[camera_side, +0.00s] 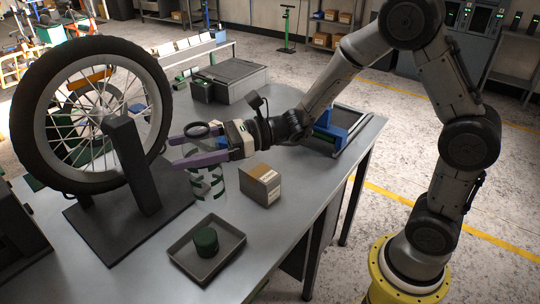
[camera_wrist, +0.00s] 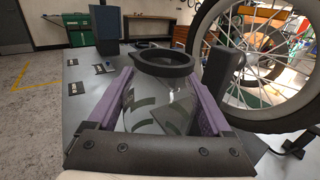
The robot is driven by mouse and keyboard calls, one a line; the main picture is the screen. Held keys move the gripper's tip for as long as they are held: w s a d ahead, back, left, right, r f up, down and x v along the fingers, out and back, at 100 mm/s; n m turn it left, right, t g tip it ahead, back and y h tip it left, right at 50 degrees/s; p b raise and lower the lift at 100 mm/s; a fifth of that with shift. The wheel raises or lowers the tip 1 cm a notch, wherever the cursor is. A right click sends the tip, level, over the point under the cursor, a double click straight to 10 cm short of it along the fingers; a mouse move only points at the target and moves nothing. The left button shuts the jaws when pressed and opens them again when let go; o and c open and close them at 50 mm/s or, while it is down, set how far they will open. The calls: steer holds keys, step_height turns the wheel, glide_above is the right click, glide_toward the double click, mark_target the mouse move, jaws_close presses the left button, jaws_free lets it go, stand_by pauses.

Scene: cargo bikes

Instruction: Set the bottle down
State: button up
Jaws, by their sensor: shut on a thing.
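The bottle (camera_side: 207,184) is clear with dark green marks and has a black ring-shaped top (camera_side: 202,129). My gripper (camera_side: 182,148) has purple fingers and is shut around the bottle's upper part, reaching in level from the right. The bottle stands about upright; whether its base touches the grey table (camera_side: 310,185) cannot be told.
A bicycle wheel (camera_side: 45,130) on a dark stand (camera_side: 132,165) is close left of the bottle. A small cardboard box (camera_side: 260,186) stands to its right. A blue device (camera_side: 330,130) is farther right.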

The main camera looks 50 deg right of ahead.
steer(key=s+d+r+m+t+h, duration=0.15)
steer(key=d+m+t+h, duration=0.35)
steer(key=d, duration=1)
steer(key=s+d+m+t+h, duration=0.25)
steer(key=d+m+h, duration=0.35)
steer(key=d, duration=1)
steer(key=w+d+f+n+h, duration=0.1)
steer(key=w+d+f, duration=0.3)
steer(key=w+f, duration=0.9)
steer(key=shift+w+t, duration=0.25)
steer(key=shift+t, duration=0.1)
steer(key=shift+d, duration=0.1)
steer(key=o, duration=1.6)
steer(key=shift+f, duration=0.1)
